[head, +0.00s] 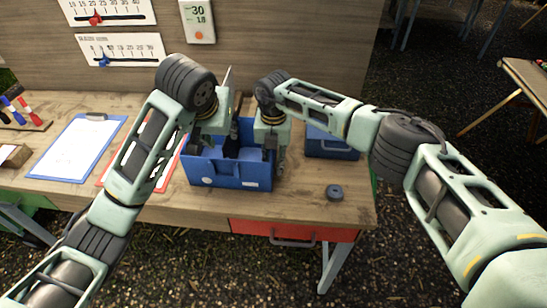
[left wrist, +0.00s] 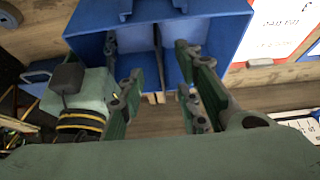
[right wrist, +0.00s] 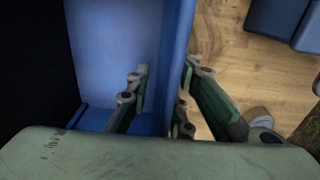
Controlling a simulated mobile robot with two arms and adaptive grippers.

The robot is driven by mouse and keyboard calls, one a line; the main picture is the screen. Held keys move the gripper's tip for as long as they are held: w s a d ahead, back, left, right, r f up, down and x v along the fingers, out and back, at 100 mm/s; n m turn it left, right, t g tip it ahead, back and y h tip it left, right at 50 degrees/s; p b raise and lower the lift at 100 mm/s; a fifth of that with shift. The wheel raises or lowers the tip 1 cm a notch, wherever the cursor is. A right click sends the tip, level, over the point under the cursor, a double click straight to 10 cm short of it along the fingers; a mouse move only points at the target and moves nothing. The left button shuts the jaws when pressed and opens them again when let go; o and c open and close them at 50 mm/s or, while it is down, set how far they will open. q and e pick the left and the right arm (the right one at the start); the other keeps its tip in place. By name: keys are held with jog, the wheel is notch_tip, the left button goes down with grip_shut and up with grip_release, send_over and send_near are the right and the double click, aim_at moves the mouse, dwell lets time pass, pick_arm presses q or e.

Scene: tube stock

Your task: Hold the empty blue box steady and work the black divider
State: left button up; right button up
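The blue box (head: 230,182) stands on the bench near its front edge, with its open top up. My right gripper (head: 271,146) is at the box's right wall. In the right wrist view its fingers (right wrist: 165,80) straddle that wall (right wrist: 175,50), one inside and one outside, close against it. My left gripper (head: 214,143) is over the left back part of the box. In the left wrist view its fingers (left wrist: 158,75) stand apart.
A second blue box (head: 332,147) stands just right. A dark round piece (head: 334,192) lies at the front right. A blue clipboard (head: 76,150) and a red-edged sheet (head: 108,172) lie left. A back panel (head: 290,40) rises behind. The front right bench top is mostly clear.

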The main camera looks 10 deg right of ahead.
grip_shut()
pick_arm(q)
jog(key=shift+c, duration=0.8)
jog(key=shift+w+d+r+g, duration=0.15)
jog(key=shift+w+r+g, duration=0.1)
jog(key=shift+w, duration=0.2)
jog(key=shift+w+d+r+g, duration=0.15)
jog(key=shift+w+g, duration=0.1)
jog(key=shift+w, duration=0.2)
jog(key=shift+w+f, duration=0.1)
jog(key=shift+w, duration=0.05)
send_over(232, 147)
notch_tip(232, 147, down, 6)
jog(key=x, duration=0.5)
jog(key=shift+w+a, duration=0.1)
jog(key=shift+w, duration=0.25)
